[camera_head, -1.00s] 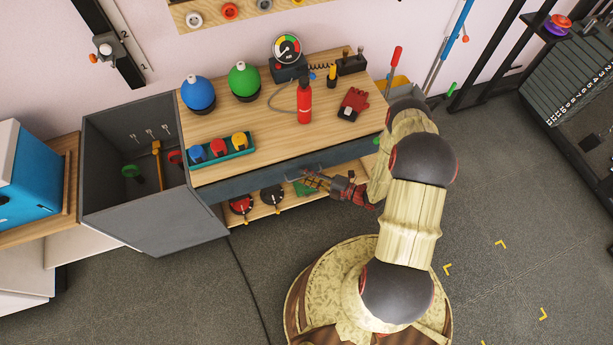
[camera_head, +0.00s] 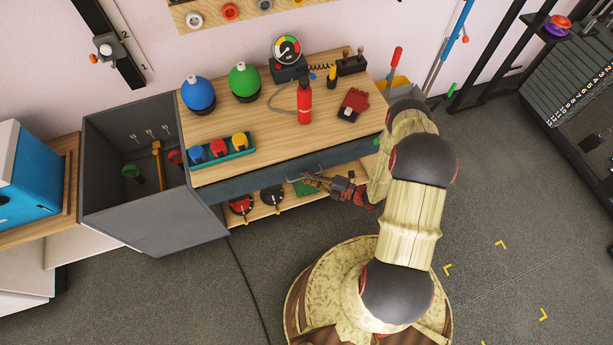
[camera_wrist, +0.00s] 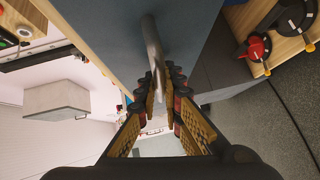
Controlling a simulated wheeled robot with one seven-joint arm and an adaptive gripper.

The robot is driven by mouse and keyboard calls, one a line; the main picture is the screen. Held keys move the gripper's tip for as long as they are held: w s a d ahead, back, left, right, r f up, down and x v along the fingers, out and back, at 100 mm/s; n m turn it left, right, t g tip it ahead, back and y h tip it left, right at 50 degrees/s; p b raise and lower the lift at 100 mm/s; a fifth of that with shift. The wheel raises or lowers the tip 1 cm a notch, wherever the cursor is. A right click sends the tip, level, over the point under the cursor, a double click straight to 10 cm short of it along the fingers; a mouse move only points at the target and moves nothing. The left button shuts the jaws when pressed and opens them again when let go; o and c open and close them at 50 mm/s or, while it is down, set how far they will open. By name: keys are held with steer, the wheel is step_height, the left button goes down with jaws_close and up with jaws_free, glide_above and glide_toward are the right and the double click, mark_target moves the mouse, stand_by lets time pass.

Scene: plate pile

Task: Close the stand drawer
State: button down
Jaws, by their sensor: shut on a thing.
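The stand drawer (camera_head: 245,184) has a dark blue-grey front just under the wooden top of the stand. No drawer interior shows in the head view, and I cannot tell whether a small gap is left. My gripper (camera_head: 309,180) is at the drawer front, right of its middle. In the wrist view, the drawer front (camera_wrist: 192,35) fills the upper middle, and its grey bar handle (camera_wrist: 152,42) runs down between my fingertips. My gripper (camera_wrist: 163,85) is shut on the handle, with the fingertips hiding its lower end.
On the stand top (camera_head: 290,130) are a red extinguisher (camera_head: 304,103), blue (camera_head: 198,92) and green (camera_head: 243,79) domes, and a teal tray (camera_head: 235,156). A grey open cabinet (camera_head: 170,225) adjoins left. Black and red round parts sit on the lower shelf (camera_head: 262,211).

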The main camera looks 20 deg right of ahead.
stand_by(0.3)
steer(key=shift+w+b, duration=0.35)
steer(key=shift+w, duration=0.9)
steer(key=c, duration=1.9)
jaws_free()
steer(key=shift+d, duration=0.1)
steer(key=v, duration=1.1)
steer(key=shift+s+d, duration=0.25)
steer(key=shift+s, duration=0.1)
